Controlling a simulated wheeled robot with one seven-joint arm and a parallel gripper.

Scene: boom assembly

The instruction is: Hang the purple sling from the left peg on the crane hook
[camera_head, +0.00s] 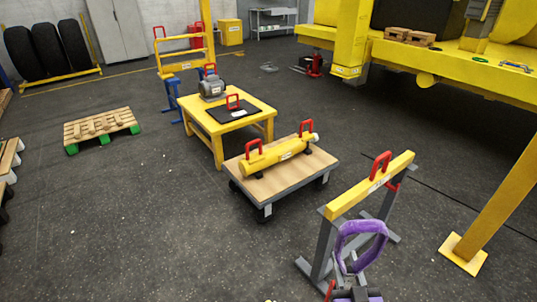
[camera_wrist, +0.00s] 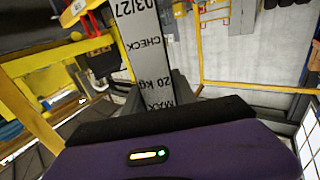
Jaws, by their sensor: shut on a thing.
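The purple sling (camera_head: 361,240) stands up as a loop in the lower right of the head view. My gripper (camera_head: 354,290), at the bottom edge there, is shut on the lower end of the loop. In the wrist view, the purple housing of my gripper fills the bottom. A grey strip (camera_wrist: 147,50) with printed text rises from it; I cannot tell whether it belongs to the sling. The purple loop itself is not clear in that view. I cannot make out the crane hook or the left peg in either view.
A yellow beam (camera_head: 370,186) on grey trestle legs stands behind the sling. A cart (camera_head: 313,170) carries a yellow cylinder (camera_head: 272,157). A yellow table (camera_head: 205,132) is beyond. A yellow post (camera_head: 495,210) stands at right.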

